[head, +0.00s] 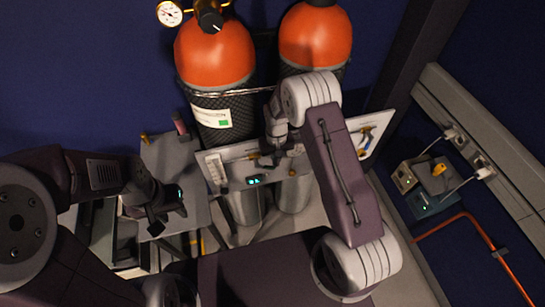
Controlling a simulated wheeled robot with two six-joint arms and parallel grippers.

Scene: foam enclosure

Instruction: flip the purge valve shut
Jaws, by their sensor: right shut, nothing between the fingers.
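A pale panel (225,160) runs across the front of two orange gas cylinders. A small valve with a blue and yellow handle (365,139) sits at the panel's right end. Small brass fittings sit on its middle part. I cannot tell for certain which fitting is the purge valve. My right gripper (272,157) is shut and empty, low in front of the panel's middle, left of the blue-handled valve. Its arm hides part of the panel between them. My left gripper (168,214) hangs open and empty at the left, over the grey stand, away from the panel.
The orange cylinders (213,55) and (316,36) stand behind the panel, with a gauge (170,13) at the top left. A grey stand (172,158) is left of the panel. Connector boxes (425,180) with cables and an orange pipe (478,228) are at the right.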

